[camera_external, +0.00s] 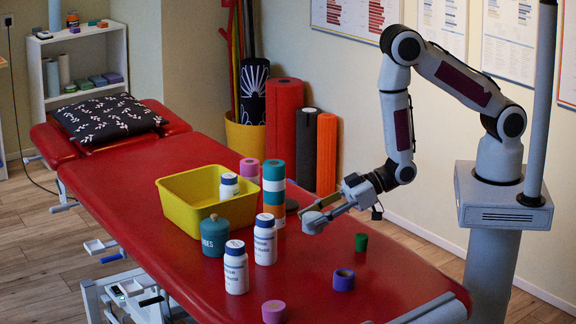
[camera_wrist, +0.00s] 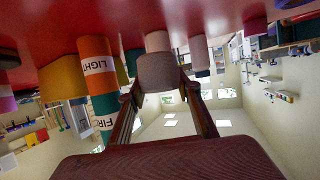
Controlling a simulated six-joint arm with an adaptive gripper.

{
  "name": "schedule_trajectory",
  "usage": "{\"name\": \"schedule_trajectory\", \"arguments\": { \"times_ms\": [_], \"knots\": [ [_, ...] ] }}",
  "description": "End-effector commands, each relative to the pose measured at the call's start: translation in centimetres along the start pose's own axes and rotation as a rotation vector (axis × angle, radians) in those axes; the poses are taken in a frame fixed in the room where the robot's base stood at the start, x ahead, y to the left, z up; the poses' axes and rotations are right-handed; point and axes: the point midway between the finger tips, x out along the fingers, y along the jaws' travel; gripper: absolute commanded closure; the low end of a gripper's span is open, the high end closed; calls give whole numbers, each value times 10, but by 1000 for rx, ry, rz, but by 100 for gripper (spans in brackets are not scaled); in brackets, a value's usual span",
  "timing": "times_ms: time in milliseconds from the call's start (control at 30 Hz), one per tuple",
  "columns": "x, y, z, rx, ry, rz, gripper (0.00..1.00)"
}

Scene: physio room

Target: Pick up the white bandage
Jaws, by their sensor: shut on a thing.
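The white bandage (camera_external: 313,223) is a pale short roll above the right half of the red treatment table, right of the stacked coloured rolls. My gripper (camera_external: 326,209) reaches down from the right and is shut on it. In the wrist view the bandage (camera_wrist: 158,72) sits between the two fingers of my gripper (camera_wrist: 163,98), one on each side. I cannot tell whether the bandage touches the table.
A yellow bin (camera_external: 180,211) with a white bottle (camera_external: 229,187) stands left. Nearby are a teal pot (camera_external: 214,238), two white bottles (camera_external: 265,243) (camera_external: 236,270) and stacked rolls (camera_external: 274,184). Green (camera_external: 361,242), purple (camera_external: 343,280) and pink (camera_external: 273,312) rolls stand towards the front.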

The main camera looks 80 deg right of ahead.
Motion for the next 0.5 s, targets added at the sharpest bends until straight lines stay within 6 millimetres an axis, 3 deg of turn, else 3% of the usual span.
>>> {"name": "schedule_trajectory", "arguments": {
  "times_ms": [200, 500],
  "knots": [
    [-7, 0, -18, 0, 1, 0, 88],
    [-12, 0, -28, 0, 1, 0, 88]
  ]
}}
